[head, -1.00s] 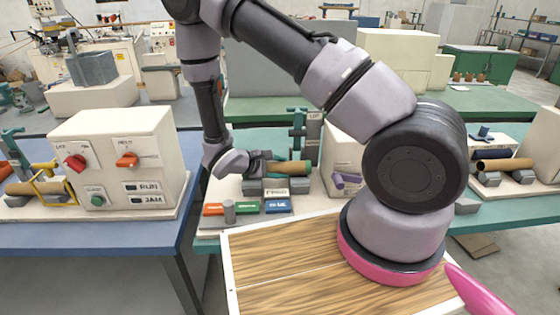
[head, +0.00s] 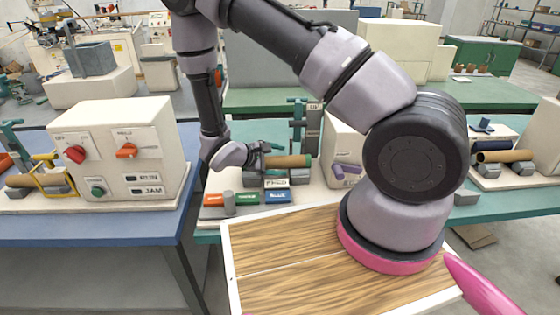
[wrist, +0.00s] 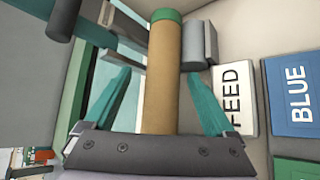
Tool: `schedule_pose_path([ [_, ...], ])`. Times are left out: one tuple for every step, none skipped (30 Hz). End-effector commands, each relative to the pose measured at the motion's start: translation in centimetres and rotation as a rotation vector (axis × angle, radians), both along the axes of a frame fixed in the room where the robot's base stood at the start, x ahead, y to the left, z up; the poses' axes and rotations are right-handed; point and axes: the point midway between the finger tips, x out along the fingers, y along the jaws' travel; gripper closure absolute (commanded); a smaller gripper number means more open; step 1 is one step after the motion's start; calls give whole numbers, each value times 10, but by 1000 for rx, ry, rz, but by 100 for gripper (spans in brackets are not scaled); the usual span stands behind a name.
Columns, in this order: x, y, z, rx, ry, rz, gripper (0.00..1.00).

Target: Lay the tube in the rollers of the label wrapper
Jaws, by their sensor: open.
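The tan tube (head: 287,161) with a green end lies across the grey roller blocks (head: 299,175) of the label wrapper on the middle bench. In the wrist view the tube (wrist: 162,85) runs up the picture between my two teal fingers, its green end at the top, beside a grey roller block (wrist: 198,42). My gripper (wrist: 160,78) is open, with a gap on each side of the tube. In the head view my gripper (head: 263,155) is at the tube's left end. Contact under the tube is hidden.
A FEED plate (wrist: 234,100) and a BLUE plate (wrist: 293,92) lie right of the tube. A grey post (head: 229,203) stands by the red and green plates. A teal clamp stand (head: 297,125) rises behind the tube. A white machine box (head: 343,150) stands to the right.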

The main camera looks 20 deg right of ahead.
Motion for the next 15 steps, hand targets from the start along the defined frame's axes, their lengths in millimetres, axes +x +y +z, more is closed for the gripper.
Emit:
schedule_pose_path([
  [-2, 7, 4, 3, -3, 2, 10],
  [-4, 11, 7, 3, -4, 2, 10],
  [-6, 17, 10, 4, -3, 3, 10],
  [-8, 22, 13, 4, -3, 4, 10],
  [-11, 27, 16, 4, -4, 3, 10],
  [-14, 34, 21, 3, -4, 3, 10],
  [-16, 39, 24, 4, -4, 3, 10],
  [-18, 44, 27, 4, -3, 4, 10],
  [-21, 50, 31, 3, -4, 2, 10],
  [-23, 54, 34, 3, -4, 2, 10],
  [-25, 58, 36, 4, -3, 3, 10],
  [-28, 63, 39, 3, -3, 2, 10],
  [-29, 66, 41, 2, -3, 0, 10],
  [-30, 69, 43, 2, -3, 0, 10],
  [-31, 73, 46, 2, -3, 2, 10],
])
